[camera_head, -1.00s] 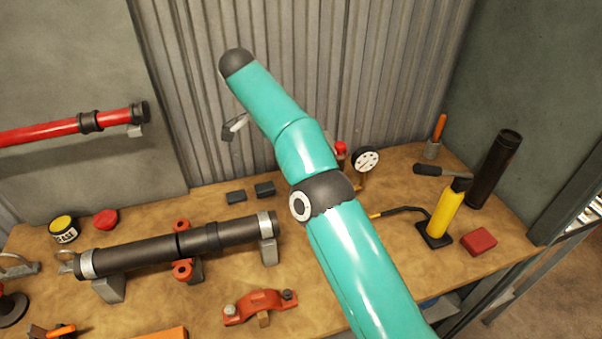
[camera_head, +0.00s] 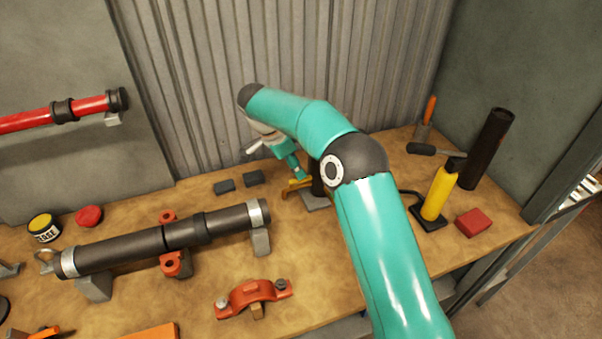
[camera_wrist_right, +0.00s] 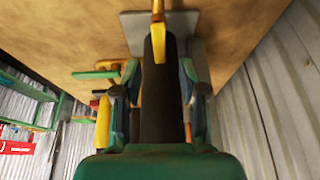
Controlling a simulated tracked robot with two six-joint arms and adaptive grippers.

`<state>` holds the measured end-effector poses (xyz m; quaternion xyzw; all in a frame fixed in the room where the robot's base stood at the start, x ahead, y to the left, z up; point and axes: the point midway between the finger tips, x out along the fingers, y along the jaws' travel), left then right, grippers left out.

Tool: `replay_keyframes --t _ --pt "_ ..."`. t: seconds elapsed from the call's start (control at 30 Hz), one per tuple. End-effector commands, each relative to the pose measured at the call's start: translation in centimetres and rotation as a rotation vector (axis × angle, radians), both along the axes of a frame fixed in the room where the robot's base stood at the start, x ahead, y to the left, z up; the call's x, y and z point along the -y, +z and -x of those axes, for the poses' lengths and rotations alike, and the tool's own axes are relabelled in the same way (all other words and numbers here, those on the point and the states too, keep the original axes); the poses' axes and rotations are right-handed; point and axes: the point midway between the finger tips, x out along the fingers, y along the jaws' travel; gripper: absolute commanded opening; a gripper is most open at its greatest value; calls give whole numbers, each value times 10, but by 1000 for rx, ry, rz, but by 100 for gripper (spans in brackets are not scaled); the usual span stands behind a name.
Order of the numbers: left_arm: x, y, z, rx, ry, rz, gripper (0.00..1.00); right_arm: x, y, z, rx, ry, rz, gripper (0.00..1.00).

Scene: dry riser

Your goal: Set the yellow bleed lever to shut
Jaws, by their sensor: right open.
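The yellow lever (camera_head: 296,185) shows in the head view beside a dark upright body on a grey base plate (camera_head: 316,203), partly hidden by my right arm. My right gripper (camera_head: 296,172) is down close to the lever and mostly seen from behind; I cannot tell whether it touches. In the right wrist view my gripper (camera_wrist_right: 160,88) is open, its fingers on either side of a dark column (camera_wrist_right: 160,100). A yellow piece (camera_wrist_right: 157,45) lies across the column's far end, at the base plate (camera_wrist_right: 128,22). My left gripper is not in view.
A yellow hand pump (camera_head: 437,195), a red block (camera_head: 474,222) and a tall black cylinder (camera_head: 488,150) stand to the right. A dark pipe (camera_head: 120,245) on supports and an orange clamp (camera_head: 251,296) lie to the left and front. A corrugated wall (camera_head: 290,50) is close behind.

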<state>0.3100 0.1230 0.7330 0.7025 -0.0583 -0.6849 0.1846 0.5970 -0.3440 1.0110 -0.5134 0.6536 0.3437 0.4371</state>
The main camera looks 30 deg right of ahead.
Motion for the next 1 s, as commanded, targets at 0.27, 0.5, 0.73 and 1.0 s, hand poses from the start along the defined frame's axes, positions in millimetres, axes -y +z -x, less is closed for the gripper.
replay_keyframes --t 0.27,0.5,0.73,1.0 --pt "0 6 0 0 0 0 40 12 -30 3 -2 1 1 42" --pt "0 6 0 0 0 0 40 13 -34 3 -1 1 1 42" --pt "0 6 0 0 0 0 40 13 -34 3 -1 2 1 23" --pt "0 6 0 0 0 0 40 12 -34 3 -1 3 0 0"
